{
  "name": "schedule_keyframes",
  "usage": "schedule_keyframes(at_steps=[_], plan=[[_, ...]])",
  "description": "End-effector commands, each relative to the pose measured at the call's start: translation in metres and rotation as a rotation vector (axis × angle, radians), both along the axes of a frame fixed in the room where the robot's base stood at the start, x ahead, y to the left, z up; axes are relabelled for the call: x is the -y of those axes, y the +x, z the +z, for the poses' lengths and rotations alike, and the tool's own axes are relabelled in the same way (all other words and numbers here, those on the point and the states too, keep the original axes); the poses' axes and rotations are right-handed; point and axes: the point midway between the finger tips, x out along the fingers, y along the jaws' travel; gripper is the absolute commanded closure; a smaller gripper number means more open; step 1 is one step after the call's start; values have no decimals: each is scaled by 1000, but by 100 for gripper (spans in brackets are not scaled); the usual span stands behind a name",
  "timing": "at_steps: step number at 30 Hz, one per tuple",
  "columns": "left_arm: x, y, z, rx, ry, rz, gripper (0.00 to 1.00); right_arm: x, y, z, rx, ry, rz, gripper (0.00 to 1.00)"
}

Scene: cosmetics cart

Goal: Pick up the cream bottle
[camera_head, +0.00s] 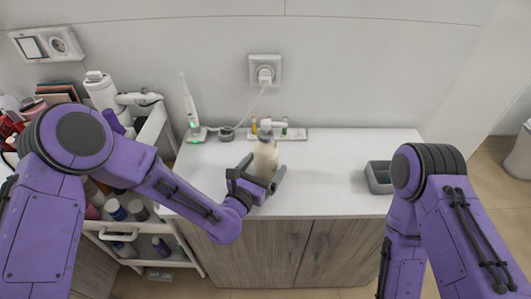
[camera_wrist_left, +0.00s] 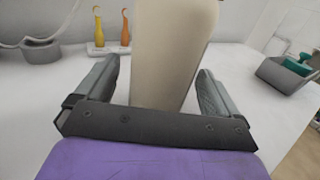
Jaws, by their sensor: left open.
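The cream bottle (camera_head: 266,155) stands upright on the white counter, pale beige with a white pump top. My left gripper (camera_head: 262,173) is at the bottle, with its fingers on either side of it. In the left wrist view the bottle (camera_wrist_left: 170,55) fills the middle, between the two open fingers (camera_wrist_left: 158,92), with a visible gap on each side. Its top is cut off there, and its base is hidden behind the gripper. My right arm shows at the right of the head view, but its gripper is not in view.
A white tray (camera_head: 297,134) with small coloured items lies behind the bottle. An electric toothbrush (camera_head: 190,106) stands at the back left. A grey box (camera_head: 379,177) sits on the right of the counter (camera_head: 325,170). A cart with several bottles is at the left.

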Motion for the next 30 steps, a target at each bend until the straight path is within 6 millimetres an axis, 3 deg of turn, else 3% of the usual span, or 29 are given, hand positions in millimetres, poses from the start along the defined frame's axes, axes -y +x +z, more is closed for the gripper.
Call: schedule_keyframes(at_steps=[3,9,11,16,25,30], plan=[[6,10,1,0,0,-1,4,0,0,5,0,0,0,100],[6,11,-1,0,-1,0,4,0,0,4,-1,1,0,100],[6,11,-1,0,-1,0,21,0,0,4,0,0,0,100],[6,11,-1,0,-1,1,74,0,0,4,0,0,0,100],[5,11,3,2,-2,2,75,0,0,2,0,0,0,100],[5,12,23,4,-7,3,75,0,0,-10,0,0,0,100]])
